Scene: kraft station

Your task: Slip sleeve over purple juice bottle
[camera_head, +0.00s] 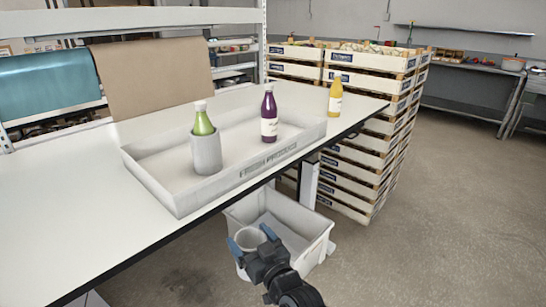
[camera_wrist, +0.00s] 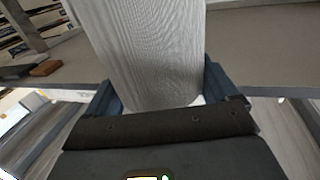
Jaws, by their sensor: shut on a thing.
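The purple juice bottle (camera_head: 269,114) stands upright in a shallow white tray (camera_head: 150,180) on the table, with a pale label and no sleeve around it. My gripper (camera_head: 252,244) is low in front of the table, over the white bin, apart from the bottle. It is shut on a pale grey sleeve (camera_head: 250,238), which fills the middle of the wrist view (camera_wrist: 155,50) between the blue fingers. A green bottle (camera_head: 204,123) stands in the tray at left with a grey sleeve (camera_head: 206,153) around its lower part.
A yellow bottle (camera_head: 335,96) stands on the table beyond the tray's right end. A white bin (camera_head: 312,240) sits below the table edge (camera_head: 225,192). Stacked wooden crates (camera_head: 345,170) stand behind at right. The tray has bare floor around the bottles.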

